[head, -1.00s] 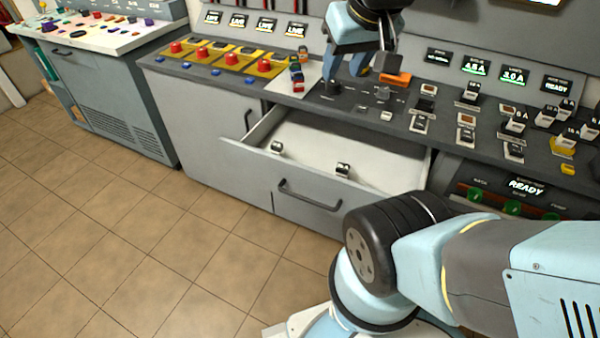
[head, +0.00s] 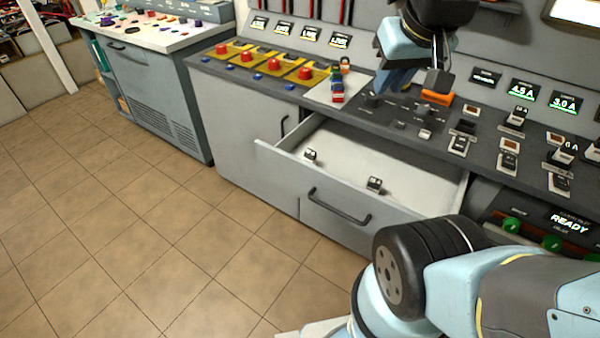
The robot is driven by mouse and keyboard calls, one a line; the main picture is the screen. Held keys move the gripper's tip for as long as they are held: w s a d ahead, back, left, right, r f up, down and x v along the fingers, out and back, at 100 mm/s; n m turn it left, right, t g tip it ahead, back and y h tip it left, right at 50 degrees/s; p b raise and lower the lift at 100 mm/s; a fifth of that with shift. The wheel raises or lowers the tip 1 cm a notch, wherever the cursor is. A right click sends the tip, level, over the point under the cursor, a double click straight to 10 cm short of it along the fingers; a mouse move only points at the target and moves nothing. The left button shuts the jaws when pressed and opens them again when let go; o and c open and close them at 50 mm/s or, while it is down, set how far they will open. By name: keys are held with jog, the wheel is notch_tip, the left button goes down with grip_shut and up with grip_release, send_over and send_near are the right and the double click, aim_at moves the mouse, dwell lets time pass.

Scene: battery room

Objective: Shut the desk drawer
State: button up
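The desk drawer (head: 277,155) is grey with a white inside and stands pulled well out of the desk (head: 237,125). A dark bar handle (head: 338,207) shows on the front side. Two small dark-and-white items, one at left (head: 310,155) and one at right (head: 375,184), are at the drawer's front edge. My gripper (head: 412,88) is above the desktop, behind the open drawer and apart from it. Its fingers look spread, with nothing seen between them. My arm hides the drawer's lower right front.
An orange block (head: 437,97) sits on the desktop close below a fingertip. Small coloured items (head: 337,88), red buttons (head: 273,65) and several switches crowd the desktop. A second console (head: 150,85) stands at left. The tiled floor (head: 150,230) before the desk is clear.

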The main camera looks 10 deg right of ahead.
jog(key=shift+w+a+f+g, duration=0.1)
jog(key=shift+w+f+g, duration=0.15)
jog(key=shift+w+g, duration=0.05)
jog(key=shift+c, duration=0.7)
jog(key=w+a+f+n+g+h, duration=0.1)
jog(key=w+f+n, duration=0.1)
jog(key=w+f, duration=0.1)
jog(key=w+a+f+n+g+h, duration=0.1)
jog(key=w+f+n+g+h, duration=0.1)
jog(key=w+f, duration=0.1)
jog(key=w+a+f+n+g+h, duration=0.2)
jog(key=w+f, duration=0.1)
jog(key=shift+n, duration=0.3)
grip_shut()
jog(key=w+a+f+n+t+h, duration=0.3)
jog(key=w+a+f+n+h, duration=0.15)
jog(key=a+f+n, duration=0.4)
jog(key=w+a+f+n+t+h, duration=0.2)
jog(key=w+a+f+n+h, duration=0.25)
jog(key=a+f, duration=0.65)
jog(key=n+t+y, duration=0.1)
jog(key=n+t, duration=0.6)
jog(key=t, duration=0.1)
send_near(275, 171)
jog(key=x, duration=0.6)
jog(key=shift+w+d+r, duration=0.1)
jog(key=shift+w+d, duration=0.1)
jog(key=shift+d, duration=0.15)
